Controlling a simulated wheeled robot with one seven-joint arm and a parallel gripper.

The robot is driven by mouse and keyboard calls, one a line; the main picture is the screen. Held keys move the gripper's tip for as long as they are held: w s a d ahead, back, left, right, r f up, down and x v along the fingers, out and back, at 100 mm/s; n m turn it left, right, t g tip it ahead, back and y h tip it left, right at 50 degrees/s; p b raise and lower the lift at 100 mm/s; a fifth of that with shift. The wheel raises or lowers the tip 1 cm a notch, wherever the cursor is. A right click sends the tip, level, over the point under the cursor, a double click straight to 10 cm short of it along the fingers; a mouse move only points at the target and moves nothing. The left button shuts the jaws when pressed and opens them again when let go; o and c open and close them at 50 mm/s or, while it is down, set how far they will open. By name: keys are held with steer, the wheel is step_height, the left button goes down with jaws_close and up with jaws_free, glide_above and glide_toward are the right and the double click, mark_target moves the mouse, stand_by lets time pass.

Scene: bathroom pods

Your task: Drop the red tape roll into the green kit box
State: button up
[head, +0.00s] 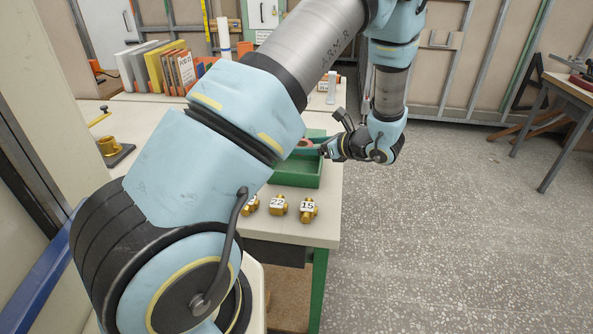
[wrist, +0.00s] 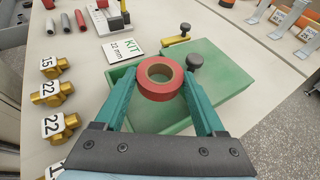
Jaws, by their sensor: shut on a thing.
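The red tape roll (wrist: 158,88) is held between the two fingers of my gripper (wrist: 158,84) in the wrist view, its round hole facing the camera. The green kit box (wrist: 210,97) lies beneath and beyond it, and the roll appears over the box. In the head view my gripper (head: 318,149) reaches in from the right above the green kit box (head: 300,184). The roll (head: 305,143) shows there only as a small reddish patch, partly hidden by my arm. A white card marked KIT 22 mm (wrist: 124,49) lies beside the box.
Several brass fittings with number tags, such as 22 (head: 278,207) and 15 (head: 308,210), stand on the table in front of the box. Books (head: 160,68) stand at the back left. Open floor (head: 460,220) lies to the right of the table.

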steer(key=shift+f+b, duration=0.95)
steer(key=shift+f, duration=0.95)
steer(key=o, duration=1.3)
steer(key=shift+a+r, duration=0.1)
steer(key=b+v, duration=0.3)
steer(key=v, duration=0.7)
steer(key=shift+s+d+r, duration=0.15)
steer(key=shift+s+d, duration=0.1)
steer(key=shift+d, duration=0.05)
steer(key=shift+a, duration=0.1)
